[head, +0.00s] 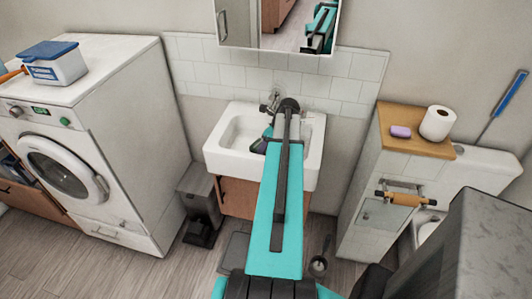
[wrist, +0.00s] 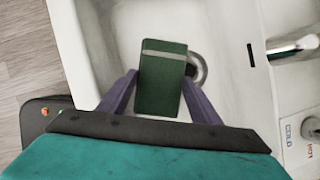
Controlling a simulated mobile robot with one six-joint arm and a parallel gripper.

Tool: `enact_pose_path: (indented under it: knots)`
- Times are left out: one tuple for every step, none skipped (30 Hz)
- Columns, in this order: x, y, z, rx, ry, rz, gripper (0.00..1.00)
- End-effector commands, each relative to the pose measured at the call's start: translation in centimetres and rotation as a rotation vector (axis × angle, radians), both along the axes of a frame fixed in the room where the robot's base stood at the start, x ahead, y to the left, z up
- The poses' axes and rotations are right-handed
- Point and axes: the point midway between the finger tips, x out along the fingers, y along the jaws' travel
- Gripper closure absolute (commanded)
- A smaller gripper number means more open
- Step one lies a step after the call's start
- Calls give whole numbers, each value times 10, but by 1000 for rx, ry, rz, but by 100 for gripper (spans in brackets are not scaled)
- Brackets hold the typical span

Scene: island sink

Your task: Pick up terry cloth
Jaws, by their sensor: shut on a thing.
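A dark green folded cloth with a pale stripe near one end, which I take as the terry cloth (wrist: 161,88), is between the two purple fingers of my gripper (wrist: 160,82). My gripper is shut on it, with a finger against each side. Both are over the white sink basin (wrist: 110,30) in the wrist view. I cannot tell whether the cloth touches the basin. In the head view my arm reaches over the sink (head: 214,150) and hides most of the gripper and the cloth.
The tap (wrist: 290,46) is at the right in the wrist view, near the round drain (wrist: 198,68). A washing machine (head: 110,120) and a grey bin (head: 200,195) stand left of the sink. A cabinet with a toilet roll (head: 438,123) and purple soap (head: 401,131) stands right.

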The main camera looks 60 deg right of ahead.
Motion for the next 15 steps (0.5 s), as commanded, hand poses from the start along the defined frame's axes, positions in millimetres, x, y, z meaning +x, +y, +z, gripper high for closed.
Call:
enact_pose_path:
  knots:
    - [0, 0, 6, -2, -1, 0, 68]
    - [0, 0, 10, -2, -1, 0, 68]
    - [0, 0, 15, -3, -1, 1, 68]
    - [0, 0, 19, -3, -1, 1, 68]
    - [0, 0, 23, -3, -1, 1, 68]
    - [0, 0, 28, -3, -1, 1, 68]
    - [0, -1, 32, -3, -1, 1, 68]
    - [0, -1, 35, -2, -1, 0, 68]
    - [0, 0, 40, -2, -1, 0, 68]
    - [0, 0, 44, -1, -1, 1, 68]
    - [0, 0, 47, -1, -1, 1, 68]
    - [0, -1, 51, -2, -1, 0, 68]
    - [0, -1, 54, -2, -1, 0, 68]
    - [0, -1, 57, -1, -1, 1, 68]
    - [0, 0, 60, -1, 0, 1, 68]
